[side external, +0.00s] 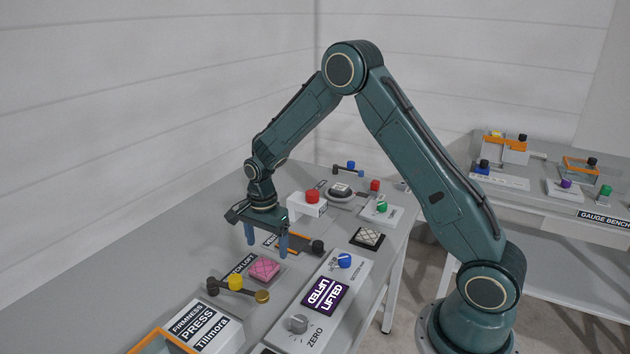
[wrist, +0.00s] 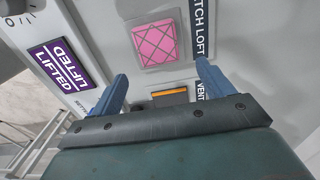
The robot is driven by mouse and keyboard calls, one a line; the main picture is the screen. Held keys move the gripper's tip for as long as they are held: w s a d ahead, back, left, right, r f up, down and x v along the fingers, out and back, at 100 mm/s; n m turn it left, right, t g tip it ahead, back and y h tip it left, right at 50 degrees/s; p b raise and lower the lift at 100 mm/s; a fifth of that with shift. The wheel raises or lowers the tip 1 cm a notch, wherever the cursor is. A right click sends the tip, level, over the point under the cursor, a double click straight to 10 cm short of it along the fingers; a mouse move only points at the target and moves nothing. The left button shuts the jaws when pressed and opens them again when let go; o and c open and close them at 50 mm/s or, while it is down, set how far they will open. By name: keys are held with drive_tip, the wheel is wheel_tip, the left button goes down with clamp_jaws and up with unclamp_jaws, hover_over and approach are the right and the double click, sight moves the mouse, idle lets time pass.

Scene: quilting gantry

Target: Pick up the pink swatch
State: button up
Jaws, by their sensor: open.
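The pink swatch (side external: 264,268) is a small quilted square lying on a grey plate on the bench. It also shows in the wrist view (wrist: 156,44), ahead of my gripper and between the lines of its two fingers. My gripper (side external: 267,247) is open and empty, with its blue fingers pointing down. It hangs above the bench, just behind the swatch in the side view. In the wrist view my gripper (wrist: 162,84) has its fingers wide apart and is not touching the swatch.
A box with a purple "LIFTED" display (side external: 325,296) stands right of the swatch. An orange slider with a black knob (side external: 317,247) lies behind.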

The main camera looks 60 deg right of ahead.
sight(268, 262)
drive_tip(key=shift+f, duration=2.55)
drive_tip(key=c, duration=1.1)
